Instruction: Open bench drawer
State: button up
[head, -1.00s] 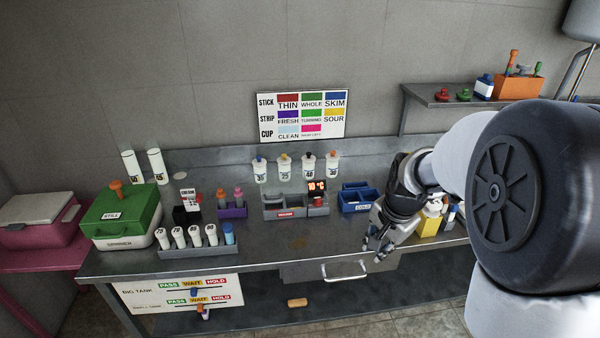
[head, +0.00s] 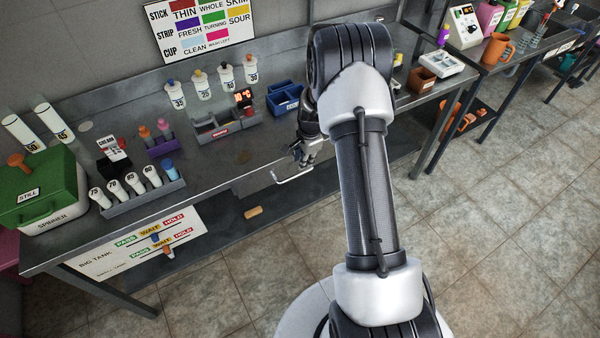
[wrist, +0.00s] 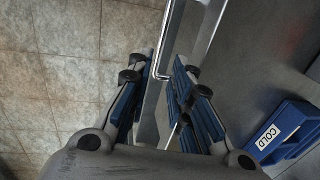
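The bench drawer (head: 262,183) is under the front edge of the steel bench and looks shut. Its silver bar handle (head: 292,179) sticks out in front; my arm hides part of the drawer's right side. My gripper (head: 302,158) is at the right end of the handle in the head view. In the wrist view, my gripper (wrist: 162,64) is open, with its blue-padded fingers apart. The handle (wrist: 165,45) passes between the fingertips, its bent end showing in the gap. I see no clear grip on it.
A blue COLD bin (wrist: 284,132) stands on the bench close to the right finger. A grey tray (head: 222,126) and a bottle rack (head: 145,190) stand on the bench top (head: 235,165). A tan cylinder (head: 253,212) lies below the drawer. The tiled floor in front is clear.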

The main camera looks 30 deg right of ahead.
aim_at(300, 173)
jog(key=f, duration=0.3)
jog(key=w+f+b, duration=0.1)
jog(key=f, duration=0.2)
jog(key=f+b, duration=0.1)
jog(key=f, duration=0.1)
jog(key=shift+w+a+f, duration=0.1)
jog(key=shift+w+f, duration=0.3)
jog(key=shift+c, duration=0.5)
grip_shut()
